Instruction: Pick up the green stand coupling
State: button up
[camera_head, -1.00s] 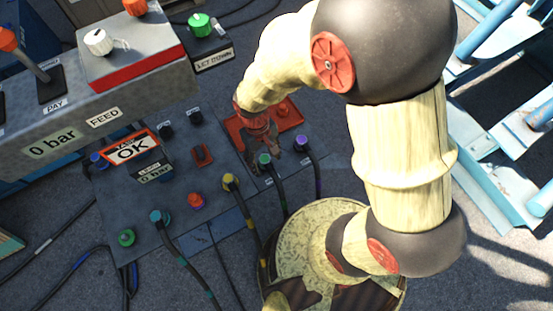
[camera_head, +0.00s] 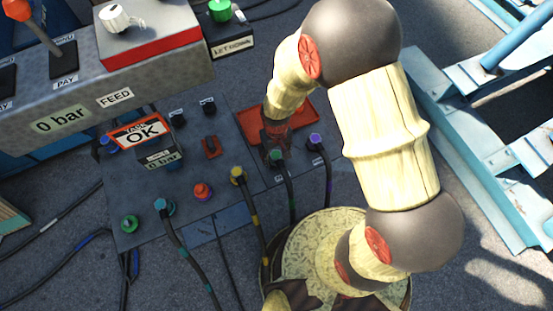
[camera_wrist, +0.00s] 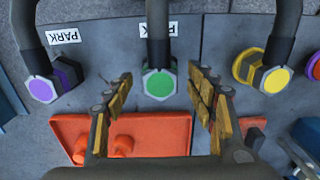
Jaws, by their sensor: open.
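The green stand coupling (camera_wrist: 159,83) is a hex-shaped fitting with a green face on the end of a dark hose. In the wrist view it sits between the fingers of my open gripper (camera_wrist: 160,88), with a gap on either side. In the head view the green coupling (camera_head: 277,156) is on the grey panel, and my gripper (camera_head: 273,150) is right over it and partly hides it. I cannot tell the height between them.
A purple coupling (camera_wrist: 42,88) and a yellow coupling (camera_wrist: 271,78) stand on either side, each with a dark hose. A red tray (camera_wrist: 65,140) lies close by the fingers. A control box (camera_head: 90,90) stands at the upper left.

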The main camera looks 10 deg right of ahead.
jog(key=shift+f, duration=0.8)
jog(key=shift+c, duration=0.5)
jog(key=c, duration=1.1)
jog(key=shift+r, duration=0.1)
jog(key=shift+c, duration=0.9)
